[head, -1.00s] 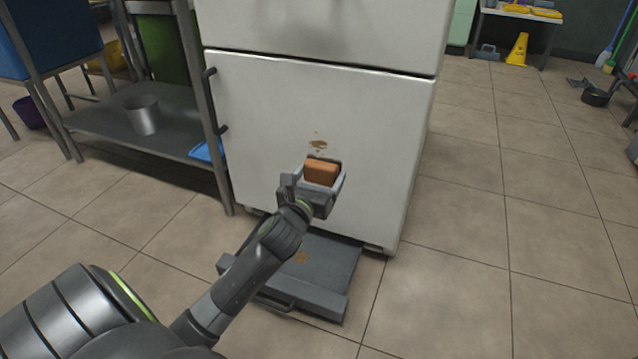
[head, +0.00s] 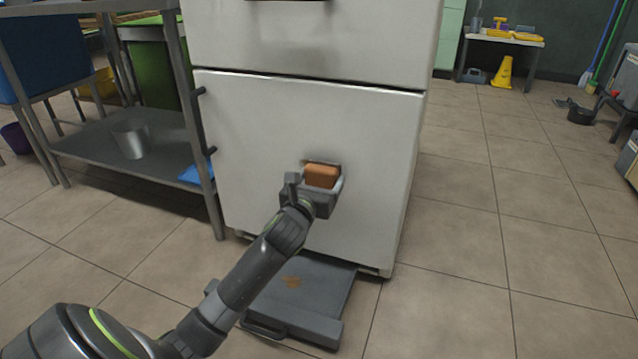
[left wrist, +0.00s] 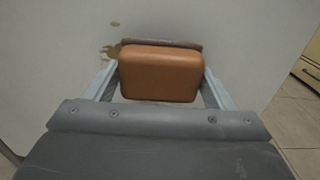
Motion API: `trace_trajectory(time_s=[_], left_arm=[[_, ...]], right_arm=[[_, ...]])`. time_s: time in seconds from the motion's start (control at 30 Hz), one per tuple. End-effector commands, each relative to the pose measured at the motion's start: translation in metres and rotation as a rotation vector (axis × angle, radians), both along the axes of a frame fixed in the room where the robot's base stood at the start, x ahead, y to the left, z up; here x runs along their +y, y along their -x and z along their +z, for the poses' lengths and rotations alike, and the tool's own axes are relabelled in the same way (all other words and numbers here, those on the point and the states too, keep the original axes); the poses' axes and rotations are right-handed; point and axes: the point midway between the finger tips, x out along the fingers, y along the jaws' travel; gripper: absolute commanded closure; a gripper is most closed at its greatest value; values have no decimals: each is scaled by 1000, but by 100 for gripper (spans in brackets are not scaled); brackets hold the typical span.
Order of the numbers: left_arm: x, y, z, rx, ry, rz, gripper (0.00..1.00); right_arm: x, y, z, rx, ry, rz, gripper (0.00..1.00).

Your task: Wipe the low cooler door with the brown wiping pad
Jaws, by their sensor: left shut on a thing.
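The low cooler door (head: 255,130) is the white lower panel of the cooler, with dark handles on its left edge. My left gripper (head: 321,185) is shut on the brown wiping pad (head: 320,175) and holds it at the middle of the door. In the left wrist view the pad (left wrist: 160,73) sits between the fingers, its far side against or very close to the door; contact is hard to tell. A brown stain (left wrist: 109,52) shows on the door just left of the pad. The pad hides part of the door. My right gripper is out of view.
A grey flat platform (head: 318,285) with a brown mark lies on the floor before the cooler. The tiled floor to the right is open.

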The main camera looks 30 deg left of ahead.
Motion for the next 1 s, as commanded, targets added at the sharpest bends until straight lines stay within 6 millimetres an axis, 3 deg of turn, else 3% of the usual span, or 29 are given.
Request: trace_trajectory(time_s=[1.0], left_arm=[[3, -13, 0, -1, 0, 0, 42]], right_arm=[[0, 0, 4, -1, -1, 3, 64]])
